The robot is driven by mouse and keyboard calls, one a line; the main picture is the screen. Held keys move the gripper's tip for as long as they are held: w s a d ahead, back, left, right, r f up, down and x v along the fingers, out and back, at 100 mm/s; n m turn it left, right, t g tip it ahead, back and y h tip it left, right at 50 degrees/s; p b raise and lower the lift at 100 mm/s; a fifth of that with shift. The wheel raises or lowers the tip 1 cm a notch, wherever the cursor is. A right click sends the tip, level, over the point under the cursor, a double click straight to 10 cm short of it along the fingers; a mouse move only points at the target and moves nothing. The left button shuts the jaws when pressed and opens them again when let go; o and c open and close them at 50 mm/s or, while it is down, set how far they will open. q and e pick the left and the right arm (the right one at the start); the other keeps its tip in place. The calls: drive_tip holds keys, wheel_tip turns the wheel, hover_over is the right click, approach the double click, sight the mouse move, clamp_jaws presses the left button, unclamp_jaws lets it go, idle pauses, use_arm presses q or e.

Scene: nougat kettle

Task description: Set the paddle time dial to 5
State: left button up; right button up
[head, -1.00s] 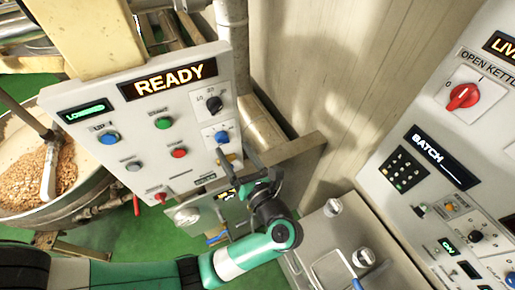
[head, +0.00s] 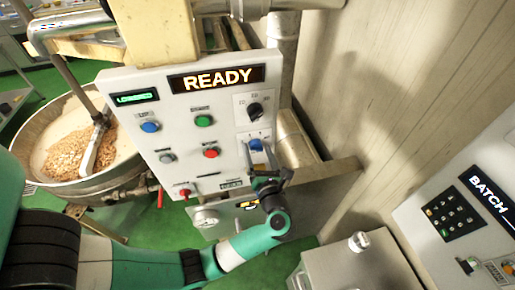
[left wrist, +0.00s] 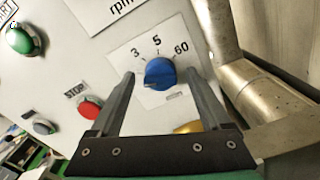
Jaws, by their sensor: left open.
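The paddle time dial is a blue knob (left wrist: 160,73) on a white plate marked 3, 5 and 60 in the left wrist view. In the head view the blue dial (head: 256,145) is at the lower right of the grey control panel (head: 222,163). My left gripper (left wrist: 161,77) is open, with one finger on each side of the dial; I cannot tell whether they touch it. In the head view the left gripper (head: 261,158) is right in front of the dial. Which number the dial points to is not clear. My right gripper is not in view.
A black knob (head: 255,110) sits above the blue dial. Green (head: 204,121) and red (head: 211,153) buttons are to its left. The display (head: 218,78) reads READY. A metal pipe (left wrist: 218,30) runs close to the right of the dial. A kettle (head: 40,137) stands at the left.

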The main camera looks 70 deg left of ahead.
use_arm(q)
drive_tip(key=shift+a, duration=0.4)
clamp_jaws()
